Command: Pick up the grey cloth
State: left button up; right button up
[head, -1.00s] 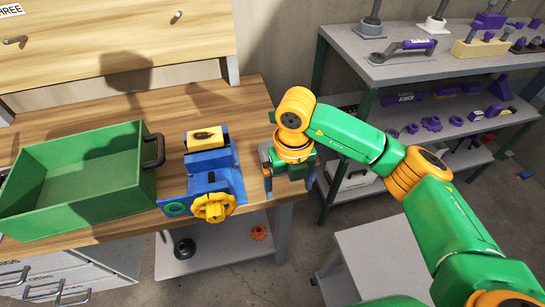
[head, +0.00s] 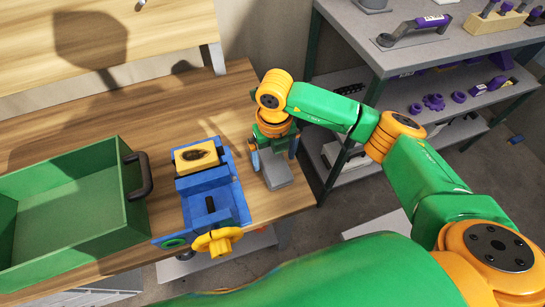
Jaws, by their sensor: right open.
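The grey cloth (head: 279,176) looks like a small flat grey pad on the wooden bench, near its right edge and to the right of the blue vise. My right gripper (head: 273,156) is open and points down over the cloth's far part. One finger is on each side, and the near part of the cloth sticks out towards me. The wrist hides the cloth's far end. I cannot tell whether the fingers touch it. My left gripper is not in view.
A blue vise (head: 206,188) with a yellow handle holds a yellow block (head: 196,156) with a dark mark. A green open box (head: 75,200) stands at the left. Grey shelves (head: 410,55) with purple parts stand right of the bench. The bench behind the vise is clear.

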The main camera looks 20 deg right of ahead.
aim_at(274, 162)
jog(key=shift+s+f, duration=0.25)
jog(key=shift+f, duration=1)
jog(key=shift+w+f, duration=0.3)
jog(key=shift+f, duration=0.1)
jog(key=shift+w, duration=0.1)
jog(key=shift+c, duration=0.2)
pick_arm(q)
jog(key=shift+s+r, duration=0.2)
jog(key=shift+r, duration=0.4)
pick_arm(e)
jog(key=c, duration=1.2)
jog(key=shift+o, duration=0.2)
jog(key=shift+r, duration=0.1)
